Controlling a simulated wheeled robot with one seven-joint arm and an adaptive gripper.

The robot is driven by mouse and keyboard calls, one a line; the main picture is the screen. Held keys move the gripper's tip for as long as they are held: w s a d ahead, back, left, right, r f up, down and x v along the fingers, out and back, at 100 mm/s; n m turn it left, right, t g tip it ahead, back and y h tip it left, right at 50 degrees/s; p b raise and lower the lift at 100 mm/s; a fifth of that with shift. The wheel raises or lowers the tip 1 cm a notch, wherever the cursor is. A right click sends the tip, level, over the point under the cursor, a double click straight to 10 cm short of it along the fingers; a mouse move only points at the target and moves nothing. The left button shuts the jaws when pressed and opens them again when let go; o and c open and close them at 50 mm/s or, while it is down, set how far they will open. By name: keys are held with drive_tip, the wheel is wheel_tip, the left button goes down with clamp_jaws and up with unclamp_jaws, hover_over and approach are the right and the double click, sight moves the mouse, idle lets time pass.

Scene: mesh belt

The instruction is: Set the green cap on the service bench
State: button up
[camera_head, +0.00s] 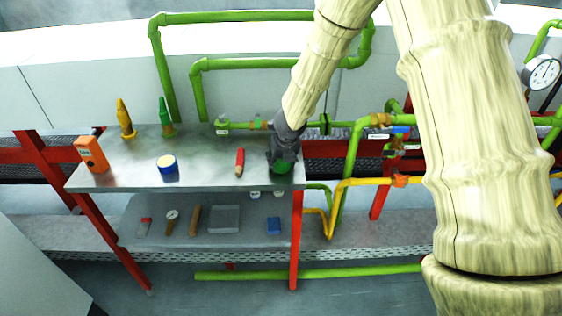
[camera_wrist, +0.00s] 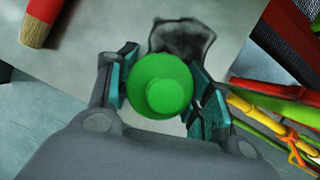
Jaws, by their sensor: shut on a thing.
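The green cap (camera_wrist: 162,85) is round with a raised centre and sits between the two fingers of my gripper (camera_wrist: 165,92) in the wrist view. My gripper is shut on it. In the head view my gripper (camera_head: 283,158) is at the right end of the service bench (camera_head: 210,178), a grey metal top on red legs. The green cap (camera_head: 282,167) shows just below the fingers there, partly hidden. I cannot tell whether the cap touches the bench top.
A lower shelf (camera_head: 183,240) holds small tools. Green pipes (camera_head: 350,150) run close on the right.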

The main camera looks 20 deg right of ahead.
drive_tip(key=shift+f, duration=0.2)
drive_tip(key=o, duration=1)
drive_tip(key=shift+r, duration=0.1)
drive_tip(key=shift+r, duration=0.1)
drive_tip(key=v, duration=1.2)
drive_tip(key=shift+a+p, duration=0.1)
drive_tip(key=shift+p, duration=0.25)
